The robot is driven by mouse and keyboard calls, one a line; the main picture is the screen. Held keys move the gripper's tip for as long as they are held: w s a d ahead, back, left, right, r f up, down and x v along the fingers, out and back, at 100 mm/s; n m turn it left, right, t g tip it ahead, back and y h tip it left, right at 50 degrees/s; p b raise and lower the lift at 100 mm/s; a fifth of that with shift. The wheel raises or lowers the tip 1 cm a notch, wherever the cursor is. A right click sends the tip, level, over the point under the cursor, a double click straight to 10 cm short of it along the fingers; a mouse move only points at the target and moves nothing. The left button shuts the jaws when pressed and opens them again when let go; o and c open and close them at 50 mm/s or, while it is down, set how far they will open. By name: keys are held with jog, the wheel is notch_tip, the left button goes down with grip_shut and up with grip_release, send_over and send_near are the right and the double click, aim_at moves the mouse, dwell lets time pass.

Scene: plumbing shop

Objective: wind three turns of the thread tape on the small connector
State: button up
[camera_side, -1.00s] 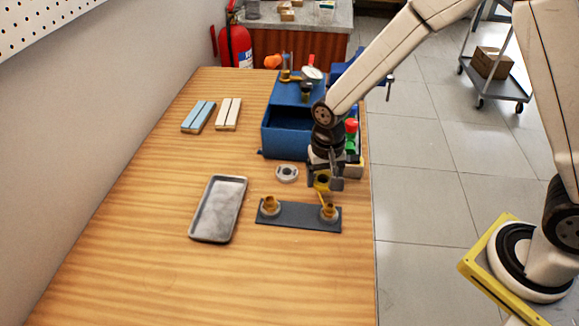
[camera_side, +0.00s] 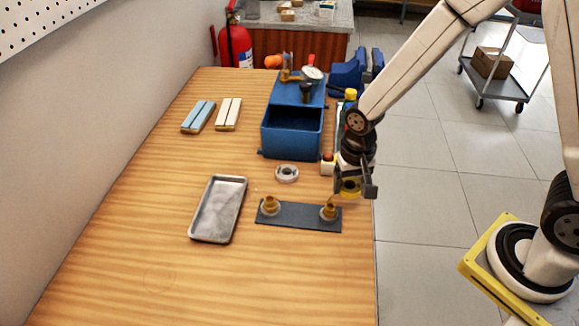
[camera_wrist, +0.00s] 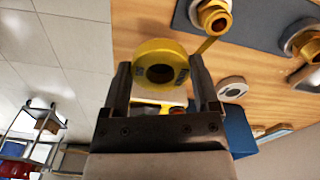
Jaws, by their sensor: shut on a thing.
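My gripper (camera_side: 352,187) is shut on a yellow roll of thread tape (camera_wrist: 160,48), which also shows in the side view (camera_side: 348,188). It is above the table's right edge, to the upper right of the dark plate (camera_side: 298,216). A yellow strip of tape (camera_wrist: 206,46) runs from the roll toward the right brass connector (camera_side: 329,210), the nearer connector in the wrist view (camera_wrist: 215,17). Another brass connector (camera_side: 269,204) stands at the plate's left end. I cannot tell which connector is smaller, nor how many turns are on it.
A white ring-shaped roll (camera_side: 287,173) lies above the plate. A grey tray (camera_side: 218,209) is to the left, and an open blue toolbox (camera_side: 291,143) is behind. Bottles stand partly hidden behind my wrist. The front of the table is clear.

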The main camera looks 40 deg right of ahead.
jog(key=shift+s, duration=1.1)
jog(key=shift+s+a, duration=0.45)
jog(key=shift+s, duration=0.25)
jog(key=shift+s+a, duration=0.4)
jog(key=shift+s, duration=0.3)
jog(key=shift+s+a, duration=0.4)
jog(key=shift+a, duration=0.3)
jog(key=shift+s+a, duration=0.35)
jog(key=shift+a, duration=0.3)
jog(key=shift+a, duration=0.15)
jog(key=shift+a, duration=1.5)
